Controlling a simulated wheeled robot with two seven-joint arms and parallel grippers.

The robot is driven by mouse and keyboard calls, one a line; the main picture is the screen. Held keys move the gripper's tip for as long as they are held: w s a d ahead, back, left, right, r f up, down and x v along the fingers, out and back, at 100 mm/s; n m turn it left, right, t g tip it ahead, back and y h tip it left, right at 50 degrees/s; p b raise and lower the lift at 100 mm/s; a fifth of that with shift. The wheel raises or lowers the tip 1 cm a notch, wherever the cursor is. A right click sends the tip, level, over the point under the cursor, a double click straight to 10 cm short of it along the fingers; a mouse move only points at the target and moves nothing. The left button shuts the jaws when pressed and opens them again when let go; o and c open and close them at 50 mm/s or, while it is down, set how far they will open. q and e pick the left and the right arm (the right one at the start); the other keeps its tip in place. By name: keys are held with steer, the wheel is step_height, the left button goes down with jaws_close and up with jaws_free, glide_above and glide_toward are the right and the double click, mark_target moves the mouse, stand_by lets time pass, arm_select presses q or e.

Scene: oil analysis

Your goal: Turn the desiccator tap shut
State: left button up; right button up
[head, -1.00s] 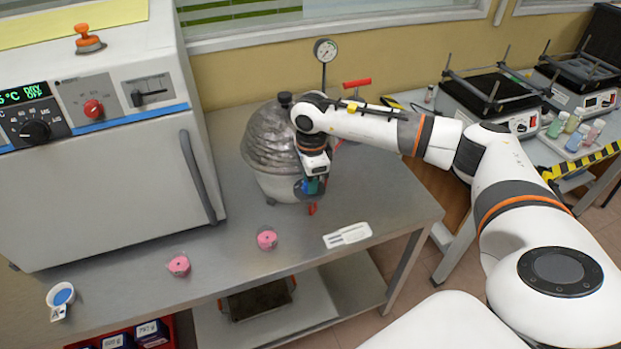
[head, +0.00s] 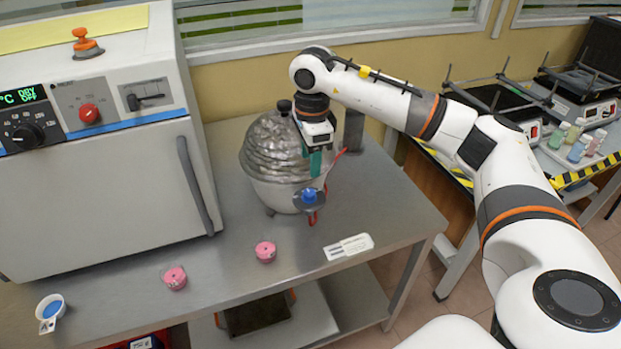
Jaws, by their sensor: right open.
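The desiccator (head: 272,160) stands on the steel bench, a rounded grey dome over a paler bowl with a dark knob on top. At its front right is a small fitting with a blue tap (head: 309,195) and a red part below it. My right gripper (head: 316,165) is open and points down above the tap, in front of the dome's right side. Its teal fingers look empty and apart from the tap. The right arm hides part of the wall and the things behind the dome. My left gripper does not show.
A large white oven (head: 110,190) fills the left of the bench. Two pink pots (head: 175,278) and a white card (head: 349,247) lie along the front, with a white cup (head: 50,307) at front left. Shaker devices (head: 505,105) stand on the right-hand bench.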

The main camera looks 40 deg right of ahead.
steer(key=shift+r, duration=1.2)
